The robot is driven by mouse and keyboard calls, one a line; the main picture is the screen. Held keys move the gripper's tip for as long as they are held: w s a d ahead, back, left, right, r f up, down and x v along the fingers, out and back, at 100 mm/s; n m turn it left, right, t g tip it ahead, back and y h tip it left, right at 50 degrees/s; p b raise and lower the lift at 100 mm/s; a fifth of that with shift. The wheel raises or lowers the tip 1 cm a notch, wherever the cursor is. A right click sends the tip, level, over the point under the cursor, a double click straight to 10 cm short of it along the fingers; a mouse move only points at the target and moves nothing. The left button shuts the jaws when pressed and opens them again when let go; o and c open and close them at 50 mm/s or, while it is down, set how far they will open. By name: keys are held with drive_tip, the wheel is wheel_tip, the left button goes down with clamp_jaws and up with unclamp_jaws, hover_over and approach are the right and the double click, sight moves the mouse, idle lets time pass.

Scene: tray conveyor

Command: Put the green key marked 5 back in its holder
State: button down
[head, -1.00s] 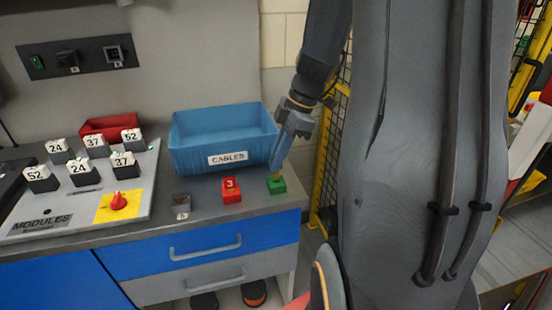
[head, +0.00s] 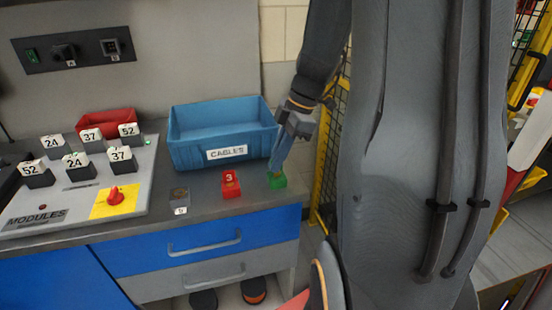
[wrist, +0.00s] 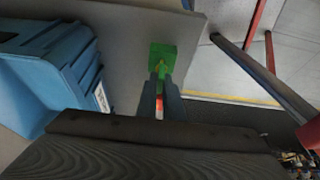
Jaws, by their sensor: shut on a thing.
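My gripper (head: 276,168) points down over the right end of the counter, just above a small green block (head: 278,181). In the wrist view its two fingers (wrist: 160,94) are shut on a narrow green key (wrist: 160,80). The key's far end meets or overlaps the green block (wrist: 164,52), which lies in line with the fingers. I cannot tell how deep the key is in the block, or whether it only touches it. No number 5 is readable on the key. A grey block (head: 180,194) with a small unreadable label stands further left on the counter.
A red block marked 3 (head: 231,184) stands left of the green one. The blue CABLES bin (head: 190,152) is close behind, left of my fingers. The counter's right and front edges are near. A panel with several numbered modules and a red knob (head: 115,194) is at left.

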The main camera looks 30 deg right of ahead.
drive_tip(key=shift+f+b, duration=0.4)
drive_tip(key=shift+f, duration=0.2)
drive_tip(key=c, duration=1.8)
unclamp_jaws()
drive_tip(key=shift+b+v, duration=0.55)
drive_tip(key=shift+v, duration=3.4)
drive_tip(key=shift+a, duration=0.1)
